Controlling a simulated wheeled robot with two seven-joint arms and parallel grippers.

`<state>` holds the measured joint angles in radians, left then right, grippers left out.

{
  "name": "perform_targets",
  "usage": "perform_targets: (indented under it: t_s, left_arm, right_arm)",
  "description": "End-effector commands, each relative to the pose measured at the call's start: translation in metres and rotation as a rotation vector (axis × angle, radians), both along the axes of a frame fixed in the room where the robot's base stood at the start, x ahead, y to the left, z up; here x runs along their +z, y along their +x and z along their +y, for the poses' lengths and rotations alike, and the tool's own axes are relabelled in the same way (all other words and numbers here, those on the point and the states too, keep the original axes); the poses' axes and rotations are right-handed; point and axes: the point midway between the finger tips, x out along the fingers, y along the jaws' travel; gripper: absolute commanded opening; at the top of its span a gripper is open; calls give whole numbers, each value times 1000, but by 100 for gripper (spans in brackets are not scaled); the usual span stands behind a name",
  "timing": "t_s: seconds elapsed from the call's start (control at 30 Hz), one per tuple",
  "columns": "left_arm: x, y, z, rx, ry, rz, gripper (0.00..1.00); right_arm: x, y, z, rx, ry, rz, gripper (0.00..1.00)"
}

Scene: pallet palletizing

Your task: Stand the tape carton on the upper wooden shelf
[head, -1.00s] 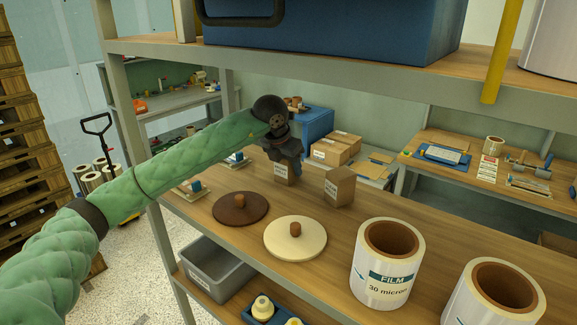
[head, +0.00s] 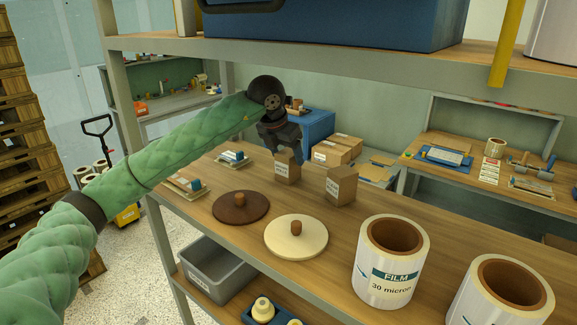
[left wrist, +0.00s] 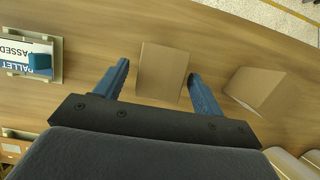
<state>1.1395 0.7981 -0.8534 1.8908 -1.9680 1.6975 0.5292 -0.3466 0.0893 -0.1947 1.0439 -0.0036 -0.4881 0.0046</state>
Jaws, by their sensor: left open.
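Two small brown cartons with white labels stand upright on the wooden shelf (head: 190,222). The left one (head: 288,168) is under my left gripper (head: 283,155); the right one (head: 341,187) stands a little apart. Their labels are too small to read, so I cannot tell which is the tape carton. My left gripper is open. In the left wrist view, its blue fingers (left wrist: 161,78) lie on either side of the left carton (left wrist: 162,72), with a narrow gap showing. The right carton (left wrist: 256,88) is outside the right finger. My right gripper is out of view.
A dark brown round lid (head: 240,207), a cream lid (head: 296,237) and two film rolls (head: 390,265) (head: 500,300) stand nearer on the shelf. A blue crate (head: 330,25) sits on the shelf overhead. A pallet sign (left wrist: 32,58) lies left of the fingers.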

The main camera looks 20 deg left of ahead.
Motion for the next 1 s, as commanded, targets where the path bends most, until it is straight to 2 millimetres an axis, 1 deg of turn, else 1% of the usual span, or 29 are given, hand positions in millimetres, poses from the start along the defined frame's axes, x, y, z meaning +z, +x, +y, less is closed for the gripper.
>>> perform_targets:
  t_s: [0.03, 0.07, 0.2, 0.4, 0.87, 1.0]
  left_arm:
    - [4, -3, 1, -1, -1, -3, 69]
    - [8, -4, 1, -1, 1, -2, 69]
    - [20, -8, 3, 0, 0, -1, 69]
    - [29, -12, 4, 0, 0, 0, 69]
    - [31, -12, 4, 0, 0, 0, 69]
    - [33, -8, 5, 3, -28, 5, 69]
  right_arm:
    - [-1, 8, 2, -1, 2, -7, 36]
    - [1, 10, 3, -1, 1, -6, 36]
    - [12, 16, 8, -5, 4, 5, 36]
    - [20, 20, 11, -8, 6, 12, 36]
    - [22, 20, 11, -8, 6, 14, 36]
    - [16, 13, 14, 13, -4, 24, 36]
